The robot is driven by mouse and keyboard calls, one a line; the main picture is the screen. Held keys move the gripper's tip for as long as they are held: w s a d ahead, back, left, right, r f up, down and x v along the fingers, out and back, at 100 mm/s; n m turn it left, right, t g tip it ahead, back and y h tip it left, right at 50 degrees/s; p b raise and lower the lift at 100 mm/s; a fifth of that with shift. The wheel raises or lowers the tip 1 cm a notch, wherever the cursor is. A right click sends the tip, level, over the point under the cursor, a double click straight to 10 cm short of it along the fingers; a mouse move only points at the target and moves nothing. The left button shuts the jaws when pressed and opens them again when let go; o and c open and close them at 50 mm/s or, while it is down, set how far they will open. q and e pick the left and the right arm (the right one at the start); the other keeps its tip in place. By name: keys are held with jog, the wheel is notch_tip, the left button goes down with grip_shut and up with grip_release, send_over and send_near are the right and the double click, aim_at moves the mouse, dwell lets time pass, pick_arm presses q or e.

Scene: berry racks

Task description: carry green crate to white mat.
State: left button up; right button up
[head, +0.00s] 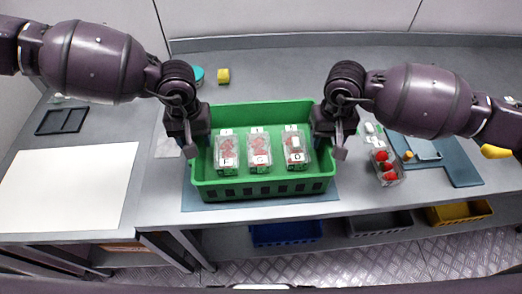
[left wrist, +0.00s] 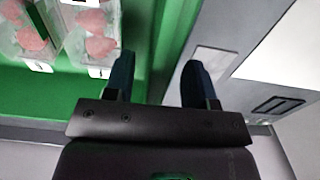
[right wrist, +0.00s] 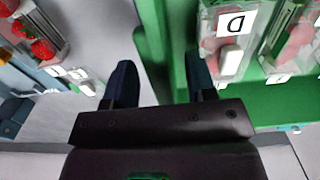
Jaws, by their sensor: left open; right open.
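The green crate (head: 265,190) stands on a blue mat on the worktop and holds clear berry boxes labelled F (head: 227,155), C (head: 260,155) and D (head: 295,152). The white mat (head: 65,190) lies bare at the left. My left gripper (head: 190,150) is at the crate's left wall, open, its fingers on either side of the wall in the left wrist view (left wrist: 160,80). My right gripper (head: 338,152) is at the right wall, open, the wall between its fingers in the right wrist view (right wrist: 160,80). I cannot tell whether the fingers touch the walls.
A clear box of red berries (head: 386,168) stands right of the crate, near a blue board (head: 455,160). A dark tray (head: 62,120) lies behind the white mat. Blue, grey and yellow bins sit below the worktop.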

pick_arm(q)
grip_shut()
pick_arm(e)
grip_shut()
pick_arm(q)
jog(key=shift+r, duration=0.1)
pick_arm(e)
jog(key=shift+r, duration=0.15)
